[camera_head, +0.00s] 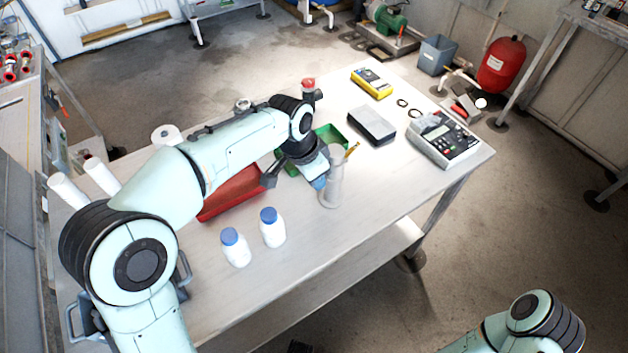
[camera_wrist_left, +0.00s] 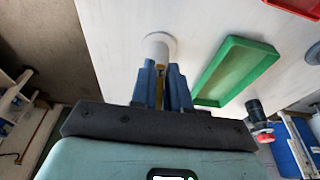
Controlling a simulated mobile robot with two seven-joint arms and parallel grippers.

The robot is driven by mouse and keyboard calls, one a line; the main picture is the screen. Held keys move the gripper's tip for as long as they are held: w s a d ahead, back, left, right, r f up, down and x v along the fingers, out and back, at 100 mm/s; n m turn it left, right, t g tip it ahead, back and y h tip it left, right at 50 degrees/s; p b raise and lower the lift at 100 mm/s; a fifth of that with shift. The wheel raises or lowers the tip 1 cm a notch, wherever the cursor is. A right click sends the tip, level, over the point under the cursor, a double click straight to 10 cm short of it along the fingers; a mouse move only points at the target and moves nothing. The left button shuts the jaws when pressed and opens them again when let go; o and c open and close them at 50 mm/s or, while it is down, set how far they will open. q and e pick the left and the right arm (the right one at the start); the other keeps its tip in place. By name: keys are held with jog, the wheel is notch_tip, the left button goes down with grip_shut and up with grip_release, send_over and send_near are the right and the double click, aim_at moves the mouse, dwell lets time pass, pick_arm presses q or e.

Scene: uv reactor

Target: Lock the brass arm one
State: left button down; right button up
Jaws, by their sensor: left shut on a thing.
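A pale grey upright cylinder (camera_head: 331,190), likely the uv reactor, stands on the table near its front edge. The brass arm (camera_head: 351,150) is a thin gold piece sticking up at the cylinder's top right. My left gripper (camera_head: 322,181) is at the cylinder's upper part, its blue fingers partly hidden behind the wrist. In the left wrist view, the fingers (camera_wrist_left: 161,82) are shut on the brass arm (camera_wrist_left: 159,92), which shows as a narrow gold strip between them. The white cylinder (camera_wrist_left: 158,45) is just beyond the fingertips. My right gripper is out of view.
Two white bottles with blue caps (camera_head: 272,228) stand left of the cylinder. A red tray (camera_head: 228,203) and a green tray (camera_head: 330,133) lie behind. A dark grey box (camera_head: 371,125), a yellow meter (camera_head: 371,83) and a grey instrument (camera_head: 443,139) are farther right. The front right tabletop is clear.

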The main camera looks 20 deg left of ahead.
pick_arm(q)
jog(key=c, duration=1.2)
grip_release()
jog(key=p+v, duration=0.2)
jog(key=v, duration=1.1)
jog(key=shift+r, duration=0.2)
